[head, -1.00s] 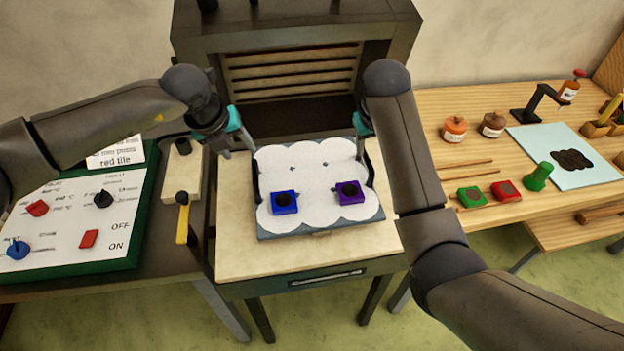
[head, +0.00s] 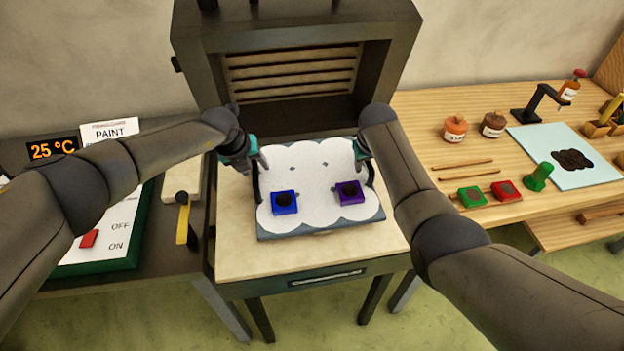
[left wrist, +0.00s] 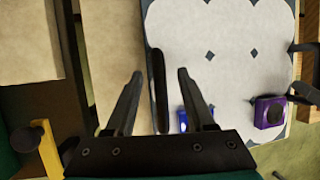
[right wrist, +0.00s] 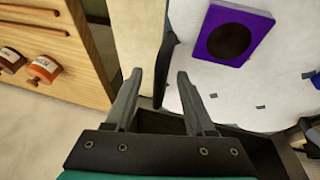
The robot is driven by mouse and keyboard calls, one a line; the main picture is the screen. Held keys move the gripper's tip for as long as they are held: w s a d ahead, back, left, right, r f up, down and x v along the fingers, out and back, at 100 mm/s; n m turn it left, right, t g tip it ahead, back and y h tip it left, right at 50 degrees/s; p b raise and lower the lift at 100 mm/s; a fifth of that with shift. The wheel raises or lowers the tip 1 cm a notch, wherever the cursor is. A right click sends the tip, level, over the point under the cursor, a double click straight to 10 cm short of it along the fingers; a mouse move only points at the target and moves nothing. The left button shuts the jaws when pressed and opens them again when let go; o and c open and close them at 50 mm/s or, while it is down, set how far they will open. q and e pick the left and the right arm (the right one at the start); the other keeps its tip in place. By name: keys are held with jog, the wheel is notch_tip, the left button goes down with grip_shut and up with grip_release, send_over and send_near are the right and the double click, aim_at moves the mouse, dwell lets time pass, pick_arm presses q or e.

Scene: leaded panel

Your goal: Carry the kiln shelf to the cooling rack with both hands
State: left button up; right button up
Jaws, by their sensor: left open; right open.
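The kiln shelf (head: 318,232) is a blue-grey slab under a white scalloped sheet, lying flat on the pale top before the open kiln. It carries a blue tile (head: 284,203) and a purple tile (head: 350,194), each with a dark round spot. A dark upright handle stands at each side. My left gripper (head: 261,161) is open at the left handle; in the left wrist view the handle (left wrist: 159,95) shows between its fingers. My right gripper (head: 361,154) is open by the right handle; its fingers (right wrist: 160,75) straddle or adjoin it, I cannot tell which. I cannot identify a cooling rack.
The kiln (head: 400,50) stands behind the shelf. A dark side table with a control board (head: 110,245) and a yellow-handled tool (head: 183,222) is at left. A wooden bench (head: 415,110) with jars, stamps and a blue sheet is at right.

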pick_arm(q)
jog(key=shift+w+d+f, duration=0.1)
jog(key=shift+w+f, duration=0.1)
jog(key=shift+f, duration=0.3)
pick_arm(e)
jog(key=shift+w+f, duration=0.2)
jog(key=shift+f, duration=0.35)
pick_arm(q)
grip_shut()
pick_arm(e)
grip_shut()
dwell(0.5)
pick_arm(q)
jog(key=shift+w+r, duration=0.25)
pick_arm(e)
jog(key=shift+w+r, duration=0.25)
